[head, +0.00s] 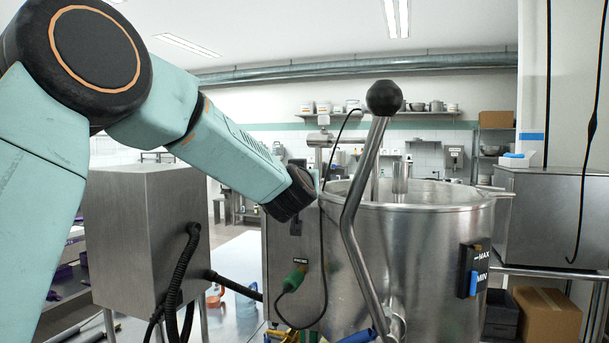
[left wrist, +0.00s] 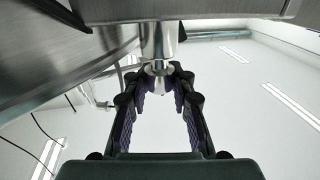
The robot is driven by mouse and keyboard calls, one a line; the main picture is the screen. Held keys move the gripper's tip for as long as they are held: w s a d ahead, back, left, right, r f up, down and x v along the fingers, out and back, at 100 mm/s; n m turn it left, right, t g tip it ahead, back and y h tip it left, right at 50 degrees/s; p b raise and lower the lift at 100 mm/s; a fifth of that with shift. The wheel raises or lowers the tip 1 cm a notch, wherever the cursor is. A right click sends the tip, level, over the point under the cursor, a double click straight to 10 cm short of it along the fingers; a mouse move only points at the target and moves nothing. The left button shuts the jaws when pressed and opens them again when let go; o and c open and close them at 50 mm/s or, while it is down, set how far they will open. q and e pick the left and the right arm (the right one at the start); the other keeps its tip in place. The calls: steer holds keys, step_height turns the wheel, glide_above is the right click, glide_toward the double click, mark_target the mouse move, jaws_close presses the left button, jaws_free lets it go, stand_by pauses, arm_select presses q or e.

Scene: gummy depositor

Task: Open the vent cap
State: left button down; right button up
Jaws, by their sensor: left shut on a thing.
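In the left wrist view my left gripper (left wrist: 160,78) has its two dark padded fingers on either side of a shiny steel fitting (left wrist: 158,42), shut on it. The fitting is a short cylinder with a narrow tip under a steel edge, and I take it to be the vent cap. Whether it is open or closed cannot be told. In the head view my left arm reaches in from the left to the near left side of the big steel kettle (head: 430,245). Its fingers and the cap cannot be made out there. My right gripper is not in view.
A bent steel lever with a black ball knob (head: 384,98) stands in front of the kettle. A steel box (head: 145,240) with black hoses is at left. A cable with a green plug (head: 294,279) hangs on the kettle housing. A MAX/MIN gauge (head: 472,268) is at right.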

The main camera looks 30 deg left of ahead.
arm_select(q)
steer(key=c, duration=1.6)
jaws_free()
steer(key=o, duration=0.5)
steer(key=shift+s+d, duration=0.1)
steer(key=shift+s, duration=0.05)
steer(key=v, duration=0.7)
steer(key=shift+s, duration=0.1)
